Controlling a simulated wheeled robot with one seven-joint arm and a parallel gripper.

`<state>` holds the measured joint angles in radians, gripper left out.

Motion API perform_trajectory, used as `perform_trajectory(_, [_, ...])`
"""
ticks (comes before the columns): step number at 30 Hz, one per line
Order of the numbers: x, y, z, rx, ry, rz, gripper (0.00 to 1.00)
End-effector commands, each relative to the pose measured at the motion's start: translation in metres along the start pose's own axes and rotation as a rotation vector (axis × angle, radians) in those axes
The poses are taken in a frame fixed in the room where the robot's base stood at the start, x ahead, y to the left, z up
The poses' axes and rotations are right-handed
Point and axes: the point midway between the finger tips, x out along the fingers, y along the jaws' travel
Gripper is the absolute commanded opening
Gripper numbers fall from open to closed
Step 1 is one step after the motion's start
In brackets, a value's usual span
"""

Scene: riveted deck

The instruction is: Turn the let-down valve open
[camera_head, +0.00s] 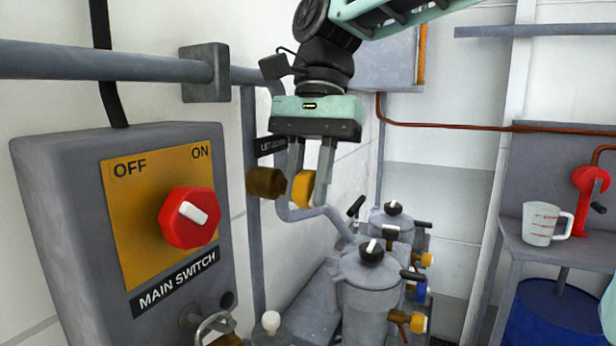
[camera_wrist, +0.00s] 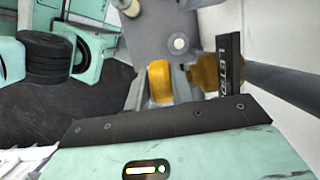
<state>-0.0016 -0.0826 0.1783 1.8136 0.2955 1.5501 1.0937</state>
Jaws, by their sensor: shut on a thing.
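The let-down valve has a brass body (camera_head: 265,183) on a grey pipe and a yellow knob (camera_head: 303,188) facing right. A black label (camera_head: 271,146) starting "LET-DOWN" sits just above the brass body. My gripper (camera_head: 308,196) points down from above, its fingers shut on the yellow knob. In the wrist view the yellow knob (camera_wrist: 160,82) sits between the fingers, with the brass body (camera_wrist: 204,73) and the label (camera_wrist: 229,63) to its right. The fingers partly cover the knob, and I cannot tell how far it is turned.
A grey main switch box (camera_head: 70,210) with a red knob (camera_head: 190,217) stands at the left. Grey filter housings (camera_head: 372,290) with black handles stand below right of my gripper. A measuring jug (camera_head: 541,223) stands on a shelf at the right.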

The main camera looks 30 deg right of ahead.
Motion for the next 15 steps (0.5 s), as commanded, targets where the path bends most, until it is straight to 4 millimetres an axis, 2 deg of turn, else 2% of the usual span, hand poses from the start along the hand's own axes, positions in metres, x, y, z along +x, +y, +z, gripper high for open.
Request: perform_trajectory(15, [0.0033,-0.0003,0.0048,-0.005,0.437,-0.001,0.01])
